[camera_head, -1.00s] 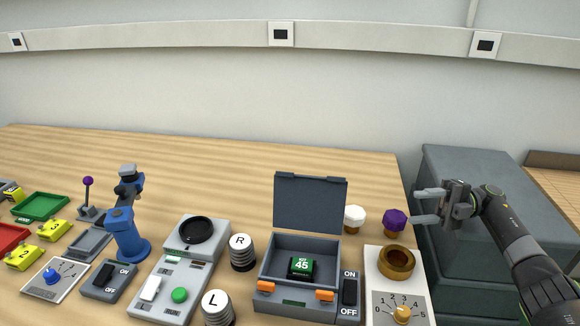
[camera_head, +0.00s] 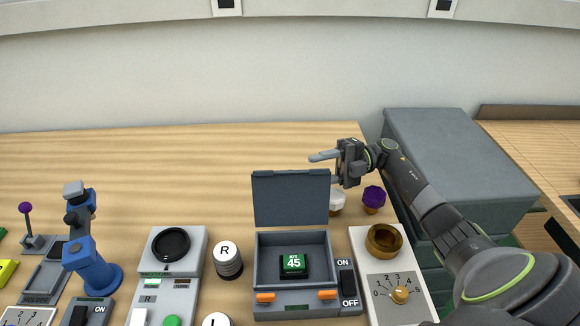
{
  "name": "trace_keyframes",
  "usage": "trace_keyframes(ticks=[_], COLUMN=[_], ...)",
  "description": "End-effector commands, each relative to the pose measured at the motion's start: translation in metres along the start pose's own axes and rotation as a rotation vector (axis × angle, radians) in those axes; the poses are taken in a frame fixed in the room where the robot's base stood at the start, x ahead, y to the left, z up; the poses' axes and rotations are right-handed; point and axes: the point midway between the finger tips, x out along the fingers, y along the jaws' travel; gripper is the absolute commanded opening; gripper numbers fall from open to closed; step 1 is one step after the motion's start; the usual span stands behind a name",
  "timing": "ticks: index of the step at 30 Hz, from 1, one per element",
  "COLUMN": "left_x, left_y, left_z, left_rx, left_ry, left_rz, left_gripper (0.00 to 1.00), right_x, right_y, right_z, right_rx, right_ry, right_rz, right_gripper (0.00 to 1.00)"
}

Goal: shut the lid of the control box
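The control box (camera_head: 262,258) is a grey open-topped box with two orange latches on its front. Its lid (camera_head: 290,200) stands upright at the back edge, open. A green block marked KIT 45 (camera_head: 293,262) sits inside the box. My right gripper (camera_head: 322,169) comes in from the right and is open and empty, its fingers pointing left. It is near the lid's upper right corner, seemingly above or behind it; I cannot tell whether it touches. My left gripper is not in view.
A white knob (camera_head: 337,200) and a purple knob (camera_head: 373,198) stand right of the lid. A white R cylinder (camera_head: 227,258) stands left. The table behind is clear.

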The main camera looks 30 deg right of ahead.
Motion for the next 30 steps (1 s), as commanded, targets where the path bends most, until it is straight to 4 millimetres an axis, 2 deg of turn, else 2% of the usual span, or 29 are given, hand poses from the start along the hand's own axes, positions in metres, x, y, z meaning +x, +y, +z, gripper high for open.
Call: trace_keyframes(ticks=[1, 4, 10, 15, 23, 24, 30], left_x=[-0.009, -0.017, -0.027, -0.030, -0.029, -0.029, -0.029], left_y=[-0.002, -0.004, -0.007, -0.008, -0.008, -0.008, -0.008], left_z=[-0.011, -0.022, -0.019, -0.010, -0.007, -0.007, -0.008], left_rx=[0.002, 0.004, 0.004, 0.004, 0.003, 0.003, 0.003], left_ry=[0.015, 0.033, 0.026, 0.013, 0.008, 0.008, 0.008], left_rz=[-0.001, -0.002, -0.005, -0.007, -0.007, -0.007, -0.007], left_gripper=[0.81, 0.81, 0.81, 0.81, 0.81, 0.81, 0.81], right_x=[0.013, 0.033, 0.063, 0.073, 0.075, 0.075, 0.074], right_y=[0.004, 0.004, 0.002, 0.001, 0.000, 0.000, 0.000], right_z=[-0.002, -0.001, -0.001, 0.000, 0.000, 0.000, 0.000], right_rx=[-0.001, -0.001, 0.000, 0.000, 0.000, 0.000, 0.000], right_ry=[0.004, 0.003, 0.002, 0.000, -0.001, -0.001, 0.000], right_rz=[0.003, 0.003, 0.002, 0.001, 0.000, 0.000, 0.000], right_gripper=[0.46, 0.46, 0.46, 0.46, 0.46, 0.44, 0.18])
